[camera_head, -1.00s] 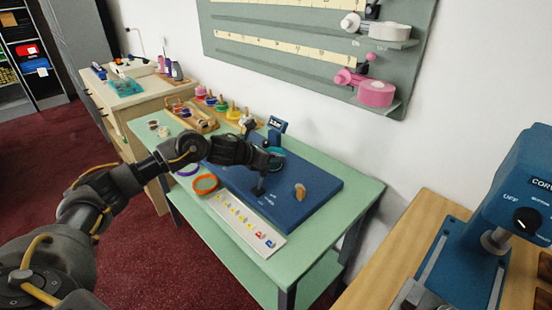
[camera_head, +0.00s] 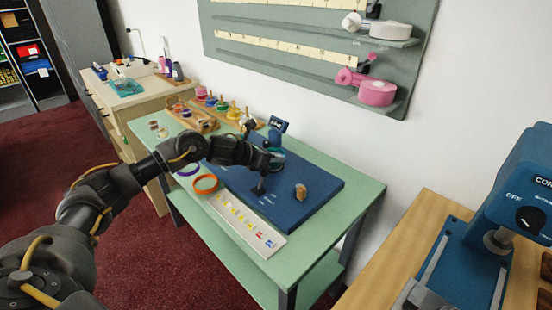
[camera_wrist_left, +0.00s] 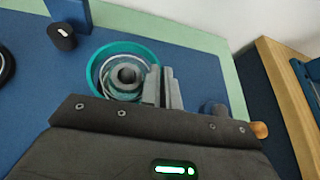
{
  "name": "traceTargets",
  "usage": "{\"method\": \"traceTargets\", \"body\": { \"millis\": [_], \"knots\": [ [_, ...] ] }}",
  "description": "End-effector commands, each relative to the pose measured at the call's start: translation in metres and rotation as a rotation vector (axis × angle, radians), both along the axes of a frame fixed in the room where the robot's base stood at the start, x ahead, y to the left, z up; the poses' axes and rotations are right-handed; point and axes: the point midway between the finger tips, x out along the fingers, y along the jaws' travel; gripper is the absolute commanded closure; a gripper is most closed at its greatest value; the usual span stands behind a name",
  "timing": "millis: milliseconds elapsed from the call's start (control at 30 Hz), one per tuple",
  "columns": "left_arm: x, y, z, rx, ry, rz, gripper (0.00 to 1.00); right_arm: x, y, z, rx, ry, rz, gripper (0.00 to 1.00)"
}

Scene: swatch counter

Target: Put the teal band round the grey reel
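The teal band (camera_wrist_left: 125,46) is a ring that shows whole at its far side in the left wrist view. The grey reel (camera_wrist_left: 113,72), round with a dark hole, appears inside the ring. I cannot tell whether the band rests down around it or is held just above. My left gripper (camera_wrist_left: 162,88) has its fingers close together on the band's right wall, with the wall seemingly between them. In the head view the left gripper (camera_head: 271,161) is over the blue board (camera_head: 310,207), and the band (camera_head: 278,152) is partly hidden behind it. My right gripper is out of view.
A wooden piece (camera_head: 301,191) stands on the board. An orange ring (camera_head: 206,184) and a purple ring (camera_head: 189,169) lie left of it. A white card (camera_head: 250,228) lies in front. A blue stand (camera_head: 277,127) rises behind the gripper.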

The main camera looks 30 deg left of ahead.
Motion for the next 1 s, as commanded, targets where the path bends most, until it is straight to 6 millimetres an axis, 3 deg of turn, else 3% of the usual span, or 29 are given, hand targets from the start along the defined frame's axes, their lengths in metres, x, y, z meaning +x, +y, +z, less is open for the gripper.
{"method": "traceTargets", "body": {
  "millis": [233,433,1000],
  "knots": [
    [0.0001,0.0001,-0.0038,0.000,0.000,0.000,1.00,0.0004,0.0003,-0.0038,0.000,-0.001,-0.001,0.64],
    [0.0000,0.0003,-0.0033,0.001,0.001,0.001,0.72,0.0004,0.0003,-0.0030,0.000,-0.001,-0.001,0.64],
    [-0.0003,0.0006,-0.0046,0.001,0.003,0.001,0.71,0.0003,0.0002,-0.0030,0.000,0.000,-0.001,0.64]
  ]
}}
